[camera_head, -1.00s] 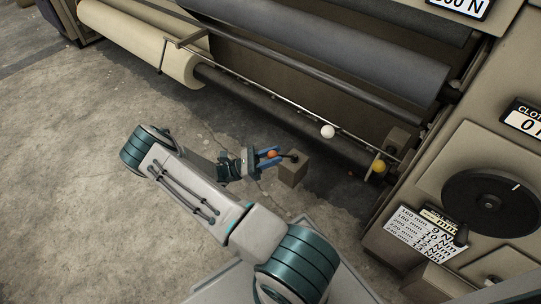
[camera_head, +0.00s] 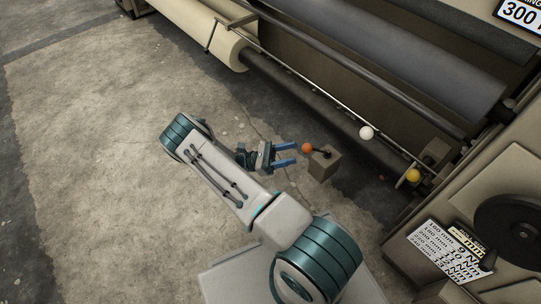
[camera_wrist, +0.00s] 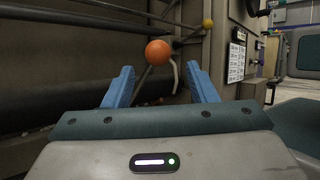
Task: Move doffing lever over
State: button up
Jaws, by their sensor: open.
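A lever with an orange ball knob (camera_head: 307,148) stands on a small brown block (camera_head: 324,166) by the front of the loom. Its short dark arm runs from the knob to the block top. My gripper (camera_head: 293,154) is open, its blue fingers pointing at the lever. In the head view the knob is just beyond the fingertips, apart from them. In the wrist view the orange knob (camera_wrist: 158,52) appears between and above the tips of my open gripper (camera_wrist: 160,80). Nothing is held.
A white ball (camera_head: 367,132) and a yellow ball (camera_head: 413,175) sit along the loom's lower bar. The loom's rollers (camera_head: 400,65) run behind. A panel with a label plate (camera_head: 446,250) is at the right. Bare concrete floor lies open at the left.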

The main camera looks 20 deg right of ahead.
jog(key=v, duration=0.7)
jog(key=shift+a+f, duration=0.2)
jog(key=shift+a, duration=0.05)
notch_tip(320, 180, up, 35)
jog(key=s+a+m+t+y+p, duration=0.1)
jog(key=s+m+t+y+p, duration=0.15)
jog(key=m+y+p, duration=0.85)
jog(key=s+a+r+t+y+p, duration=0.2)
jog(key=s+r+t+y+p, duration=0.1)
jog(key=r+p, duration=0.5)
jog(key=s+a+r+m+t+y+p, duration=0.1)
jog(key=s+a+r+t+y+p, duration=0.2)
jog(key=r, duration=1.2)
jog(key=s+a+r+m+t+y+p, duration=0.1)
jog(key=s+r+t+p, duration=0.4)
jog(key=r+p, duration=0.6)
jog(key=s+a+y+p, duration=0.1)
jog(key=s+y+p, duration=0.1)
jog(key=p, duration=0.2)
jog(key=shift+s+a+r, duration=0.2)
jog(key=shift+s+r, duration=0.1)
jog(key=shift+s, duration=0.1)
jog(key=shift+t, duration=0.25)
